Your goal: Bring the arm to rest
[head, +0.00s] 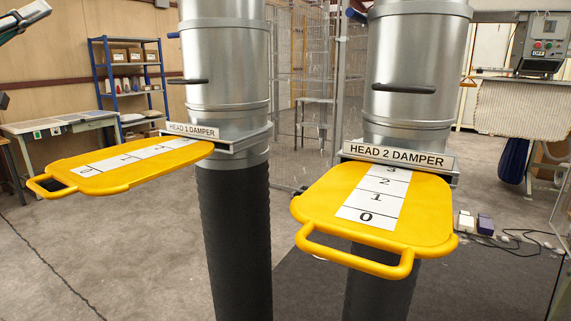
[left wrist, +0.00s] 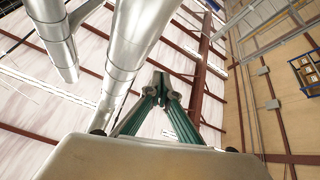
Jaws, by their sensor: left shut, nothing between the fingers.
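My left gripper (head: 40,10) shows at the top left corner of the head view, raised well above the yellow damper plates. In the left wrist view its teal fingers (left wrist: 160,84) come together at the tips, shut with nothing held, and point up towards the ceiling. My right gripper is in neither view. The yellow HEAD 1 damper plate (head: 68,168) sticks out to the left from its metal duct (head: 225,60). The yellow HEAD 2 damper plate (head: 428,218) sticks out to the front from the second duct (head: 415,70). Both carry number scales.
A work table (head: 75,120) and a blue shelf rack (head: 128,72) stand at the back left. A control box (head: 541,45) is at the upper right. Cables and small pedals (head: 485,224) lie on the right floor. The left floor (head: 120,240) is clear.

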